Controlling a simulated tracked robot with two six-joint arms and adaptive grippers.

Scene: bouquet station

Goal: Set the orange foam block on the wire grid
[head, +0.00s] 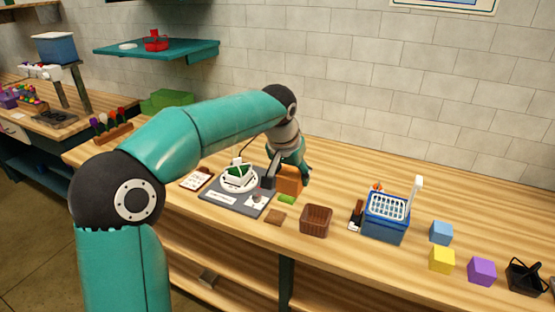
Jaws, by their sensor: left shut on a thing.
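My left gripper (288,168) reaches down over the middle of the bench and is shut on the orange foam block (290,183). The block's front face shows between the dark fingers; whether it touches the bench is hard to tell. A white wire grid (388,204) covers the top of a blue bin to the right of the gripper. The grid is apart from the block. My right gripper is not in view.
A brown basket (316,220) stands between the block and the blue bin (386,230). A grey board (215,198) with a white round item lies left of the block. Blue (441,232), yellow (441,260) and purple (481,271) cubes and a black holder (525,277) stand at right.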

